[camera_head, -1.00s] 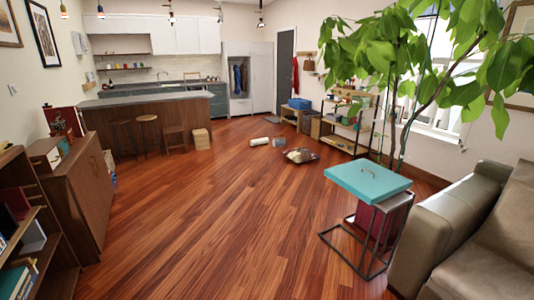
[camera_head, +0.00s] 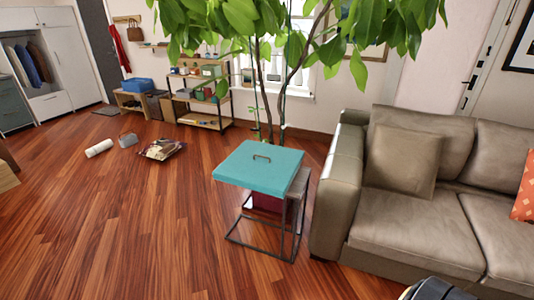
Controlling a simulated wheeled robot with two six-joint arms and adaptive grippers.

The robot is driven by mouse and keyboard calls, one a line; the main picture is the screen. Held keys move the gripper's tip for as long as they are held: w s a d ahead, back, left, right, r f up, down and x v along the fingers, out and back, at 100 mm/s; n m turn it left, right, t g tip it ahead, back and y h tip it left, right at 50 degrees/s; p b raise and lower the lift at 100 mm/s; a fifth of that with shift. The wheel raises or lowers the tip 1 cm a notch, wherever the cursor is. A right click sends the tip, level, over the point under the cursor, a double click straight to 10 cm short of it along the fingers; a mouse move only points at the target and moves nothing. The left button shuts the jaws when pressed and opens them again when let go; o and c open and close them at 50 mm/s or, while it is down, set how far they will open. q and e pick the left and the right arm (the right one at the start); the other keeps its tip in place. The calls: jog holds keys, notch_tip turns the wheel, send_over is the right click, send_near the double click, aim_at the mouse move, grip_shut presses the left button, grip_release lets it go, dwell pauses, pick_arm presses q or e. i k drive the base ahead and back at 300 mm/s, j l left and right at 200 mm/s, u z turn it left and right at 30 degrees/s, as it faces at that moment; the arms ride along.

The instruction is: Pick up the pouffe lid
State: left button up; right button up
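The pouffe lid (camera_head: 258,172) is a flat turquoise square with a small dark arched handle (camera_head: 262,157) on top. It lies level near the middle of the head view. Under it shows a dark red body (camera_head: 268,203), mostly hidden by the lid. A side table with a thin dark metal frame (camera_head: 262,249) stands around or against this body; its greyish top (camera_head: 299,182) shows past the lid's right edge.
A grey-brown sofa (camera_head: 400,215) stands close on the right of the lid. A leafy plant (camera_head: 270,75) rises behind it. A white roll (camera_head: 99,148) and a magazine-like pile (camera_head: 162,149) lie on the floor farther left. The wooden floor in front and left is clear.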

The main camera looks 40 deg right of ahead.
aim_at(265, 169)
jog(key=i+z, duration=0.45)
jog(key=i+j+z, duration=0.15)
jog(key=i+z, duration=0.15)
jog(key=z, duration=0.15)
jog(key=i+j+z, duration=0.25)
jog(key=z, duration=0.2)
jog(key=i+j+z, duration=0.6)
jog(key=j+z, duration=0.25)
